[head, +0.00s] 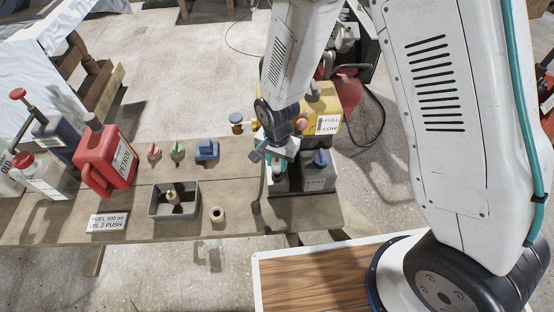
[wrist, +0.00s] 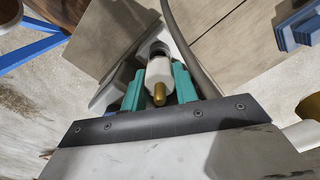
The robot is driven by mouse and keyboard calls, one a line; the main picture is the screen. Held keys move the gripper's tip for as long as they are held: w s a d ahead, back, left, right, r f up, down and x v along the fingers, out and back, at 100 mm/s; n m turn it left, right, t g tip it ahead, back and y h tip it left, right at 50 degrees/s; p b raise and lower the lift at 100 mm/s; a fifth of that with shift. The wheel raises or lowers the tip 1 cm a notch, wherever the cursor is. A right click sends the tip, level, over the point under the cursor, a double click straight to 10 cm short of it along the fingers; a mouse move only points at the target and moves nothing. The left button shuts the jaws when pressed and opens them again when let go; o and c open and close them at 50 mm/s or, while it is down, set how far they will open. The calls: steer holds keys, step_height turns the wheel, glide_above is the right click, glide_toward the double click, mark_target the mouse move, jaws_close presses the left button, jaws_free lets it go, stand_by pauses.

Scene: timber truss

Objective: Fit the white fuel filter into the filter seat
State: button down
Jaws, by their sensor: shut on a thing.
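My gripper (head: 280,166) is at the front left of the yellow machine, pointing down over its grey front part. In the wrist view its two teal fingers (wrist: 160,88) are shut on the white fuel filter (wrist: 159,71), a small white cylinder with a brass stub (wrist: 159,94) toward the camera. A grey, rounded holder, apparently the filter seat (wrist: 153,48), shows around the filter's far end. I cannot tell whether the filter is inside it or just above it. In the head view my gripper mostly hides the filter and the seat.
The yellow machine (head: 318,108) carries a level label, with a grey blue-capped tank (head: 319,178) right of my gripper. A dark hose (wrist: 182,35) runs close beside the filter. A grey tray (head: 162,213), a ring (head: 217,214) and a red can (head: 104,160) stand left on the bench.

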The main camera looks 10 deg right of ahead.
steer(key=shift+f, duration=1.45)
steer(key=c, duration=1)
jaws_free()
step_height(320, 180, up, 8)
steer(key=shift+f, duration=0.1)
